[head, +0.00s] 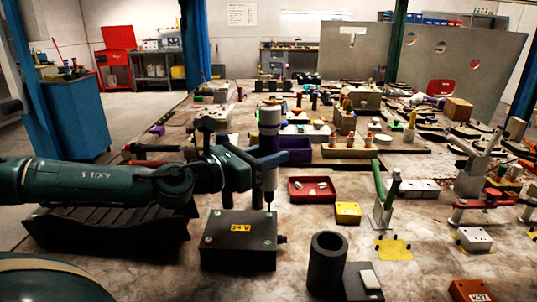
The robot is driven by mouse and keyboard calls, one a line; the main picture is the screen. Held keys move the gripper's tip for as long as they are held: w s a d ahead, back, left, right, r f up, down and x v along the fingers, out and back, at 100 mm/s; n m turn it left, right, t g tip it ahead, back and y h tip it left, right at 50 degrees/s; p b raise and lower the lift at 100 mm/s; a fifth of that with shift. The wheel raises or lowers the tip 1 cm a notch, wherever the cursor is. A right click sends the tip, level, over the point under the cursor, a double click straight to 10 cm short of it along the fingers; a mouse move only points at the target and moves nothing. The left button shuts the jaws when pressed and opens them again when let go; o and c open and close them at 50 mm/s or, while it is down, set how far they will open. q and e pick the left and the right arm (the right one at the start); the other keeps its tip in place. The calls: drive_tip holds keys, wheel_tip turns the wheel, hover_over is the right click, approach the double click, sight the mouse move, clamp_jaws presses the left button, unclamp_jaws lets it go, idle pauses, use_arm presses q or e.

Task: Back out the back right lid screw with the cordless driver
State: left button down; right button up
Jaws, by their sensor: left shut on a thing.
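The black box marked "24 V" (238,250) sits on the bench in front of me, its flat lid facing up. My left gripper (262,160) is shut around the cordless driver (269,117), a pale upright cylinder with dark bands. The driver stands near vertical, its thin dark bit pointing down at the back right corner of the lid. The bit's end is at or just above that corner; I cannot tell whether it touches the screw. The back right screw itself is hidden or too small to make out. My right gripper is not in view.
A red tray (312,197) with small parts and a yellow block (348,212) stand right of the box. A dark open cylinder (327,262) stands at the front right. A purple bin (295,155) is behind the driver. A dark ribbed piece (105,232) lies under my left arm.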

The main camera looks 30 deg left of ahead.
sight(260, 124)
use_arm(q)
drive_tip(key=shift+f+b, duration=0.6)
drive_tip(key=shift+b, duration=0.15)
idle(1.4)
drive_tip(key=shift+r, duration=0.1)
drive_tip(key=shift+r+p, duration=1.55)
drive_tip(key=shift+r, duration=0.35)
wheel_tip(260, 124, up, 4)
drive_tip(key=p, duration=0.3)
